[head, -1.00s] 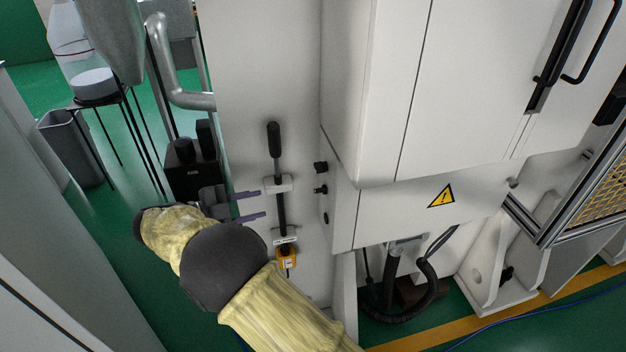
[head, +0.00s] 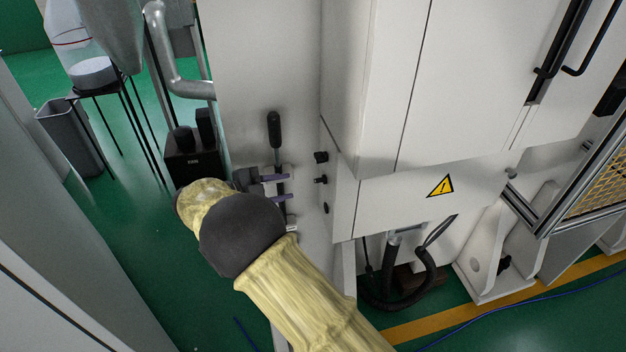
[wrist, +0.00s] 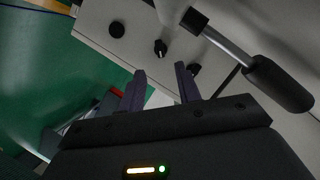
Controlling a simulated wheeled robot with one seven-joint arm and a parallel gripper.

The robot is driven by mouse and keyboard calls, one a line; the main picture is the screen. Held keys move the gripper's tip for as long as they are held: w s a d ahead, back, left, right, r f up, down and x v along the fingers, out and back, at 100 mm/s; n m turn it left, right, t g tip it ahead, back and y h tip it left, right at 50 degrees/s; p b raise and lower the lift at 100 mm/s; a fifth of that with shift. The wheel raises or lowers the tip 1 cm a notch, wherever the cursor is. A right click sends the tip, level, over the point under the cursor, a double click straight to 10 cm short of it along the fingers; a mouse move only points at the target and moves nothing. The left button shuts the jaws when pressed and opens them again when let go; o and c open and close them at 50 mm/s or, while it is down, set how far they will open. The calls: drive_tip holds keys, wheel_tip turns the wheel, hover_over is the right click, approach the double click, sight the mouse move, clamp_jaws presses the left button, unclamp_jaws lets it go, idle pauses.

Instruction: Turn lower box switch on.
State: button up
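The lower white box (head: 400,205) carries a yellow warning triangle. Its narrow left side has three black knobs: an upper one (head: 321,157), a middle one (head: 320,180) and a lower one (head: 326,208). In the wrist view the middle knob (wrist: 160,48) has a pale pointer mark and shows between my fingertips, apart from them. The other knobs show to its left (wrist: 117,29) and right (wrist: 194,69). I cannot tell the switch's setting. My gripper (head: 287,187) is open and empty, its purple fingers pointing right, left of the knobs; it also shows in the wrist view (wrist: 160,72).
A black-handled lever (head: 275,130) stands upright on the white panel beside my fingers; in the wrist view its handle (wrist: 280,84) is close on the right. A black device (head: 193,165) and a pipe (head: 170,70) are behind my wrist. A black hose (head: 430,275) hangs below the box.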

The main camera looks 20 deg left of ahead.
sight(315, 181)
drive_tip(key=p+x, duration=0.1)
drive_tip(key=x, duration=0.8)
drive_tip(key=shift+w+d, duration=0.2)
drive_tip(key=shift+c, duration=0.2)
clamp_jaws()
